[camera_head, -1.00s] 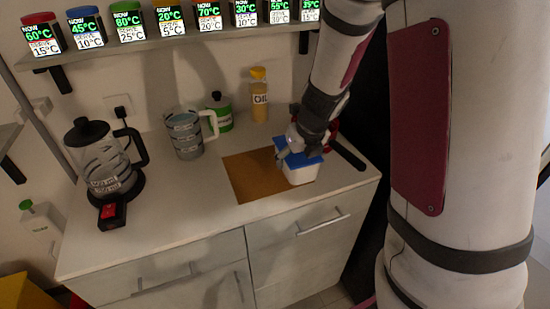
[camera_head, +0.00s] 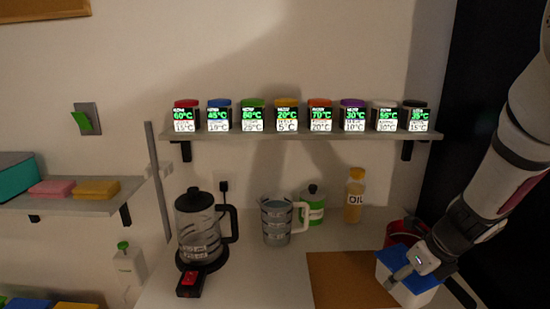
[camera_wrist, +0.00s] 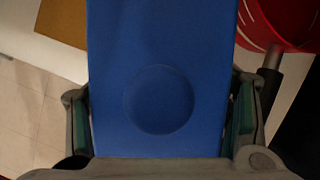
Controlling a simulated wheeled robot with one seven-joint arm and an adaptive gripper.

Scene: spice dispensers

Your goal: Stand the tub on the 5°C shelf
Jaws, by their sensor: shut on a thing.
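The tub has a blue lid and white sides (camera_head: 403,294). In the head view it is at the lower right, over or at the right end of the brown board; I cannot tell whether it is lifted. My gripper (camera_wrist: 160,115) is shut on the tub, with its fingers on both sides of the blue lid (camera_wrist: 158,50) in the wrist view. The wall shelf (camera_head: 300,136) holds a row of small lidded dispensers with temperature displays. The yellow-lidded dispenser (camera_head: 287,116) shows 20°C in green with 5°C below. No separate shelf marked 5°C is readable.
The brown board (camera_head: 345,277) lies on the counter (camera_head: 255,280). Behind stand a kettle (camera_head: 199,232), a jug (camera_head: 275,222), a green bottle (camera_head: 312,207) and an oil bottle (camera_head: 355,195). A red pan (camera_head: 398,229) is close behind the tub. A left shelf (camera_head: 75,207) holds sponges.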

